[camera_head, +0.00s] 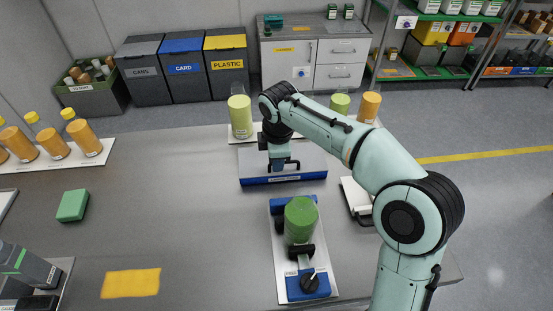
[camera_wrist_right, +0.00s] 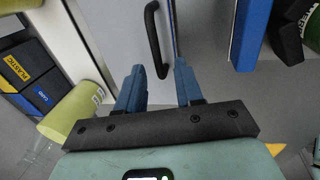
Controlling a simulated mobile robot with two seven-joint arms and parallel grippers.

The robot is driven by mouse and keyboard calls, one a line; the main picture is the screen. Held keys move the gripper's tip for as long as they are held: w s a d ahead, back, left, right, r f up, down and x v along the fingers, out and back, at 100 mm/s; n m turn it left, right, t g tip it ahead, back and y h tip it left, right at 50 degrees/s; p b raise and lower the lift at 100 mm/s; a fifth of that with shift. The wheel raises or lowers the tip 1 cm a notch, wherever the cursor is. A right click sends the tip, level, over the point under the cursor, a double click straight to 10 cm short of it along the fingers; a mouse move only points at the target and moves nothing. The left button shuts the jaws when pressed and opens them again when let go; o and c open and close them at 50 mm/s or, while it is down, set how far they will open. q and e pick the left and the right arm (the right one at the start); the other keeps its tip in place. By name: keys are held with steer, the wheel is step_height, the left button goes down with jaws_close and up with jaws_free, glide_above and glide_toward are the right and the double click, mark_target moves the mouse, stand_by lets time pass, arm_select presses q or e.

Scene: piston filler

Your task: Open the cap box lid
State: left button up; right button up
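The cap box (camera_head: 283,180) has a blue front with a label and sits near the middle of the table. Its grey lid (camera_head: 312,160) appears shut, with a black handle (camera_head: 292,163) at its front. The handle also shows in the right wrist view (camera_wrist_right: 153,40). My right gripper (camera_head: 279,163) is above the lid at the handle. In the wrist view its blue fingers (camera_wrist_right: 159,68) are apart, with the handle just beyond and between the fingertips, not clamped. My left gripper is not in view.
A green container (camera_head: 300,222) stands on a blue-and-white device (camera_head: 322,272) in front of the box. A green block (camera_head: 73,205) and yellow patch (camera_head: 131,283) lie left. The table between is clear.

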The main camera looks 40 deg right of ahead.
steer(key=shift+f, duration=0.25)
jaws_close()
stand_by(1.4)
